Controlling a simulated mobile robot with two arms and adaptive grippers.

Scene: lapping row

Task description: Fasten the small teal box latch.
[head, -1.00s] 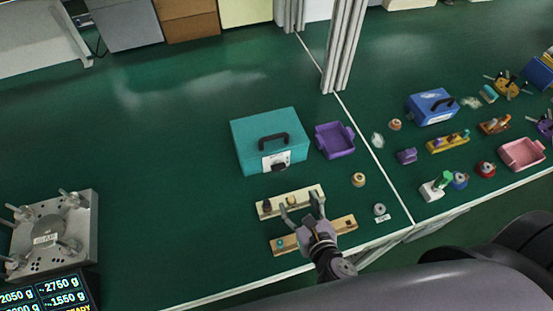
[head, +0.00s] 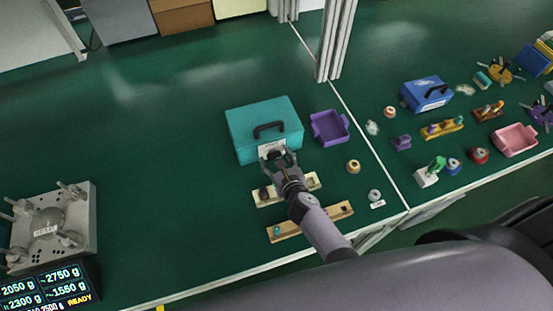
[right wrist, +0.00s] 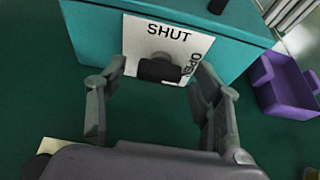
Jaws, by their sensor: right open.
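The teal box (head: 240,128) stands on the green table with its lid down and a black handle (head: 269,128) on top. It also fills the top of the right wrist view (right wrist: 88,38). A white plate (right wrist: 138,35) on its front reads SHUT, with a second, sideways word at the right, partly hidden. A dark latch knob (right wrist: 160,69) sits on the plate. My right gripper (head: 276,157) is open at the box front; in the right wrist view its fingers (right wrist: 160,90) stand on either side of the knob, apart from it. My left gripper is not in view.
A purple tray (head: 345,139) stands right of the box. Two wooden strips with small knobs, one pale (head: 266,200) and one brown (head: 338,211), lie in front, under my right arm. A blue box (head: 425,93) is further right.

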